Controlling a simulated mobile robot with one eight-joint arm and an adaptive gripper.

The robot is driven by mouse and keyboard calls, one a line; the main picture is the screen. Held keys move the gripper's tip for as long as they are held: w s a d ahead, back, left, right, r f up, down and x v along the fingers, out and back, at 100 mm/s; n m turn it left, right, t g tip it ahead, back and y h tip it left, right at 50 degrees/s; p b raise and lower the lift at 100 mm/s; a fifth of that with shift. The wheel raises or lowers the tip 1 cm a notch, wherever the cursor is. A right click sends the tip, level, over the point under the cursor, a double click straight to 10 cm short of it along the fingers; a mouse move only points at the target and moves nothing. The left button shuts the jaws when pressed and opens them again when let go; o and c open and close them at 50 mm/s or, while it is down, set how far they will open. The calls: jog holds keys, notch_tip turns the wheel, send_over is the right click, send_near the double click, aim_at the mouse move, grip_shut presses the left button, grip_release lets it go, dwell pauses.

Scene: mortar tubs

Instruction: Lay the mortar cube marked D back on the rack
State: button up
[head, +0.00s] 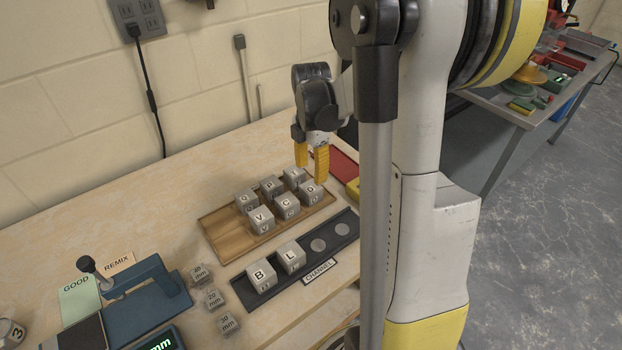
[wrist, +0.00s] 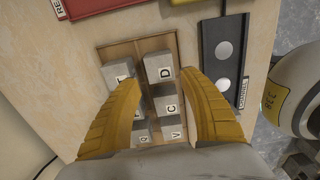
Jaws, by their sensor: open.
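The grey mortar cube marked D (head: 311,193) sits at the right end of the front row on the wooden rack (head: 222,240). In the wrist view the D cube (wrist: 155,68) lies just ahead of the fingertips, its letter facing right. My gripper (head: 311,172) has yellow fingers and is open, pointing down at that end of the rack. How far the fingertips are above the D cube is hard to tell.
Cubes C (head: 286,206), V (head: 260,219), T (head: 294,178) and others crowd the rack. In front, a dark tray labelled CHANNEL (head: 320,270) holds cubes B (head: 262,275) and L (head: 291,257), with two bare round spots. A red tray (head: 343,166) lies behind.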

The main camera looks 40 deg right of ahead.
aim_at(311, 187)
jog(key=s+a+r+m+t, duration=0.35)
jog(key=a+r+m, duration=0.45)
jog(key=a+r, duration=0.35)
jog(key=s+a+m+t, duration=0.3)
jog(key=s+a+m, duration=0.4)
jog(key=a+m, duration=0.2)
jog(key=shift+a+r+t+p, duration=0.35)
jog(key=shift+a+p, duration=0.1)
jog(key=shift+a, duration=0.6)
